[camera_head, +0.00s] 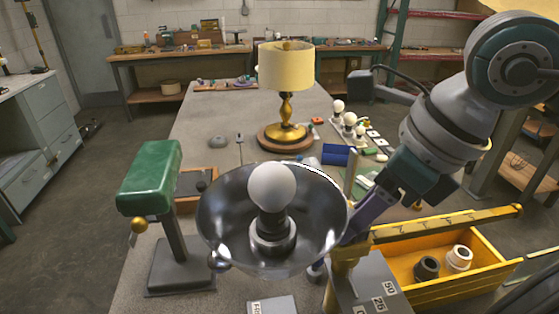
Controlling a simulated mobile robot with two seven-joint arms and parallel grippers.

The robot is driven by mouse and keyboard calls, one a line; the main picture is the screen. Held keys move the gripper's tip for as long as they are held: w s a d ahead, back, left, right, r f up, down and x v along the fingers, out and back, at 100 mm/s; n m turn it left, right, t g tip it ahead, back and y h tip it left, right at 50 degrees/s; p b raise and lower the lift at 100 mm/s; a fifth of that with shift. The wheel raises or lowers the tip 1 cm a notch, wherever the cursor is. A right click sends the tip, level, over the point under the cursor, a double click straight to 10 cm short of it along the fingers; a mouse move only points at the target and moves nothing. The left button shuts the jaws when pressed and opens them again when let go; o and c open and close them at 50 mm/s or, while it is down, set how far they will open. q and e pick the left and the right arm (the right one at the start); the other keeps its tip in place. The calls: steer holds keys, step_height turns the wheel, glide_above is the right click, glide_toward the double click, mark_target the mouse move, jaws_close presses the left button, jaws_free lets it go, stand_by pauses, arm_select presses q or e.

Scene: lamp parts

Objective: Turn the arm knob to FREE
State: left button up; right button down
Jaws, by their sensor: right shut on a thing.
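A shiny metal bowl-shaped lamp reflector (222,235) with a white round bulb (271,187) in a dark socket faces up in the front middle. A yellow metal post (345,262) stands at its lower right. My right gripper (358,226) reaches down from the right to the bowl's right rim, beside the post. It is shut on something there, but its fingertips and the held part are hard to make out. I cannot clearly pick out the arm knob. A plate (272,305) with partly cut lettering, perhaps "FR", lies below the bowl. My left gripper is not in view.
A green-shaded lamp (150,178) stands at the left. A cream-shaded brass lamp (286,68) stands farther back. A yellow tray (484,287) with two dark-and-white parts is at the right. A grey block (374,282) carries number labels. The grey table's back left is mostly clear.

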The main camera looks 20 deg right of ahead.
steer(key=shift+w+d+f+n+y+b, duration=0.1)
steer(key=shift+f+n+y+b, duration=0.2)
steer(key=shift+n+b, duration=0.75)
steer(key=shift+r+n+b, duration=0.25)
steer(key=shift+n+b, duration=0.15)
steer(key=shift+n, duration=0.05)
steer(key=shift+r, duration=0.1)
steer(key=c, duration=0.5)
jaws_free()
steer(key=shift+r, duration=0.1)
